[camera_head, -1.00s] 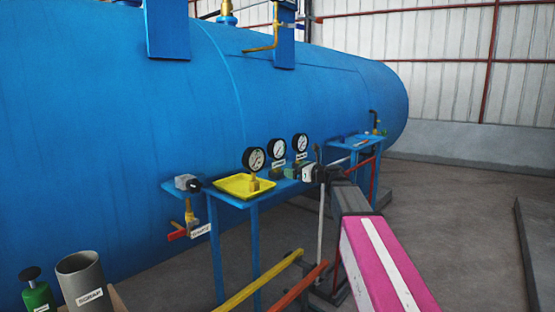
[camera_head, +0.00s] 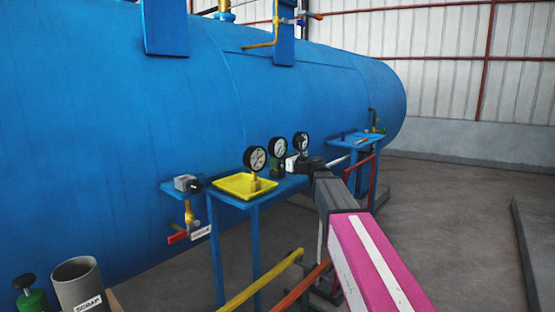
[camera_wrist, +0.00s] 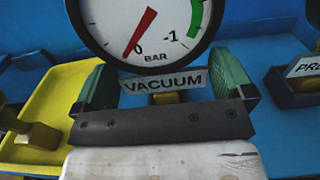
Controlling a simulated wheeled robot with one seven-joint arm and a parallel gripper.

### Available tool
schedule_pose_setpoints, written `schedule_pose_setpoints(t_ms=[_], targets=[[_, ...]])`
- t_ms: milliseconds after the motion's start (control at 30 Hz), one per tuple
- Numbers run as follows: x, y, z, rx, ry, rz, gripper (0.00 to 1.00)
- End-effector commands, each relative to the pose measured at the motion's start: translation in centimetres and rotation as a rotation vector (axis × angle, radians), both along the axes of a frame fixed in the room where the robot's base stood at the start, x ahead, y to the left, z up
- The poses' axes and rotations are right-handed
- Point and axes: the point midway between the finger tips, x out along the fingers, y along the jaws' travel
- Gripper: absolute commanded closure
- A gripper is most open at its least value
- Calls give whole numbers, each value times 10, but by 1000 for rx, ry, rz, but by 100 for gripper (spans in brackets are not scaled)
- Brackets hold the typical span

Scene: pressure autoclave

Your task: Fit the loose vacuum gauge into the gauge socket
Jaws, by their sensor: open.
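A white-faced vacuum gauge (camera_wrist: 146,27) with a red needle near 0 and a scale to -1 BAR stands above the VACUUM label (camera_wrist: 164,82) in the wrist view. It appears to be the middle gauge (camera_head: 278,148) on the blue bench. A bit of brass shows under the label; the socket joint is hidden, so I cannot tell how it is seated. My gripper (camera_wrist: 163,90) is open, its green-padded fingers on either side of the gauge's lower part. Contact is not clear.
A yellow tray (camera_head: 235,194) on the left holds another gauge (camera_head: 255,158) with a brass stem. A third gauge (camera_head: 301,142) stands right, with a PRE… label (camera_wrist: 304,66) beside my gripper. The blue tank (camera_head: 120,130) rises behind.

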Motion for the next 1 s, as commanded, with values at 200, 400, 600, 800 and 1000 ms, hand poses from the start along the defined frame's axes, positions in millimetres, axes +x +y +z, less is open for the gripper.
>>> schedule_pose_setpoints(t_ms=[200,400,600,800,1000], targets=[[22,26,0,0,0,1,1],[25,32,0,0,0,0,1],[25,32,0,0,0,0,30],[25,32,0,1,-1,0,46],[25,32,6,1,-1,0,46]])
